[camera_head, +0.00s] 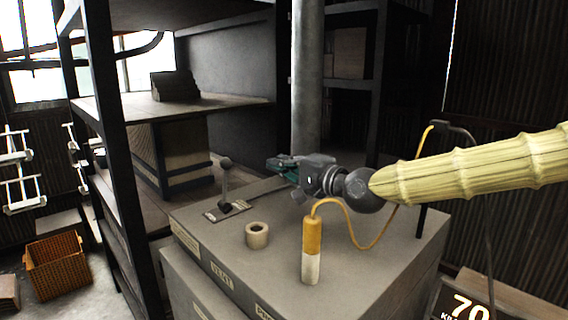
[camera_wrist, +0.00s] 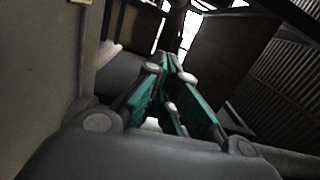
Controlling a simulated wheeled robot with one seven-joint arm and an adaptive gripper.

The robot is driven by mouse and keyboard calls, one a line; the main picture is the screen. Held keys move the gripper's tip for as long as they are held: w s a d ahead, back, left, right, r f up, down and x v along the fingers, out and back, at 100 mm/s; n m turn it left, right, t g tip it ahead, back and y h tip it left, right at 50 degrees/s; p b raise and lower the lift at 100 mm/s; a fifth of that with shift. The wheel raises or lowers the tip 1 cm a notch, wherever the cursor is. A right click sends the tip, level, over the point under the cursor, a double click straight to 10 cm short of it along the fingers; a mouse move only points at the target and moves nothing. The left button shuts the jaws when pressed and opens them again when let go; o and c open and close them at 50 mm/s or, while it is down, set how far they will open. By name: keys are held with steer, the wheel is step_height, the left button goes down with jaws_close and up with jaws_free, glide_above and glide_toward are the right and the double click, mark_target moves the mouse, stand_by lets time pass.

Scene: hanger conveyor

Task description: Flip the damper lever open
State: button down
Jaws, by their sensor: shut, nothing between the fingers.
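A lever (camera_head: 225,184) with a dark ball knob stands on a small base plate at the left back of the grey cabinet top (camera_head: 350,262). It stands nearly upright. My gripper (camera_head: 272,163) is to the right of the lever, with its teal fingers pointing left towards it and a visible gap between them. In the wrist view the teal fingers (camera_wrist: 168,66) come together at their tips with nothing between them. The lever cannot be made out in the wrist view.
A pale ring (camera_head: 257,235) and a yellow-and-white cylinder (camera_head: 312,250) with a yellow cord stand on the cabinet top. A grey pipe (camera_head: 306,80) rises behind it. A dark rack post (camera_head: 107,130) is at the left, with an orange basket (camera_head: 56,264) on the floor.

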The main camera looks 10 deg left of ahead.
mark_target(226, 181)
steer(key=w+a+p, duration=0.1)
steer(key=a+p, duration=0.2)
steer(key=a, duration=0.5)
steer(key=shift+w+a+f, duration=0.15)
steer(key=shift+a, duration=0.1)
stand_by(0.4)
